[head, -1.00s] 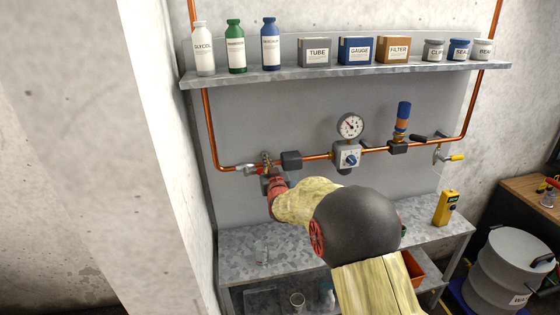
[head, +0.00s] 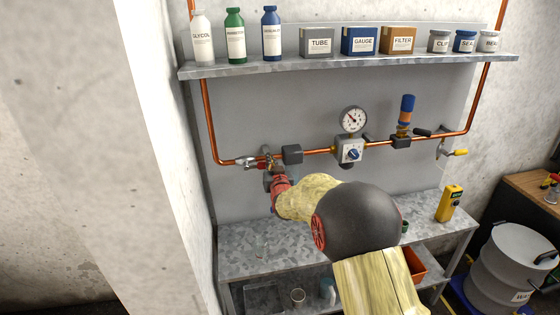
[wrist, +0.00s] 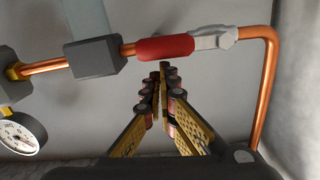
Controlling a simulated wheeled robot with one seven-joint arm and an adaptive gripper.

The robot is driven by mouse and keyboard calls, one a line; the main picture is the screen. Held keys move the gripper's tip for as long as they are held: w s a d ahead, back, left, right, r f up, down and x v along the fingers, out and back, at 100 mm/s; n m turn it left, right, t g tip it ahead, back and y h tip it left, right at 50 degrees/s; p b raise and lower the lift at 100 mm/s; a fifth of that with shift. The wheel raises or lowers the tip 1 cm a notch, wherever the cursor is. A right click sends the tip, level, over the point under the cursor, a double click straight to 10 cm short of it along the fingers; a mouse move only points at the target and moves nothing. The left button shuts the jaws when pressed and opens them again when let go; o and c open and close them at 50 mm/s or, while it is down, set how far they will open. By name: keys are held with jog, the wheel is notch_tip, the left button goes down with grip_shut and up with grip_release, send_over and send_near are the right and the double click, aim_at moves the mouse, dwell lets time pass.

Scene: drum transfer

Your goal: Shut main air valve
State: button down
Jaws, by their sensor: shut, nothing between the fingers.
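The air valve on the copper pipe has a red lever handle (wrist: 165,49) and a silver body (wrist: 213,38). In the wrist view the handle lies along the pipe, beside a dark grey block. In the head view the silver body (head: 246,162) shows near the pipe's left bend, and the handle is mostly hidden by my gripper. My gripper (head: 268,157) is at the valve. In the wrist view my gripper (wrist: 161,78) has its fingertips together and empty, just below the handle in the picture. I cannot tell whether they touch it.
A pressure gauge (head: 353,120) and a regulator with a blue knob (head: 351,152) sit further right on the pipe. A shelf (head: 340,63) with bottles and boxes is above. A metal bench (head: 240,250) stands below. A concrete wall (head: 170,150) is close on the left.

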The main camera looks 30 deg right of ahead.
jog(key=shift+d+f+m+b, duration=0.1)
jog(key=shift+f+m+b, duration=0.2)
jog(key=shift+f+b, duration=0.05)
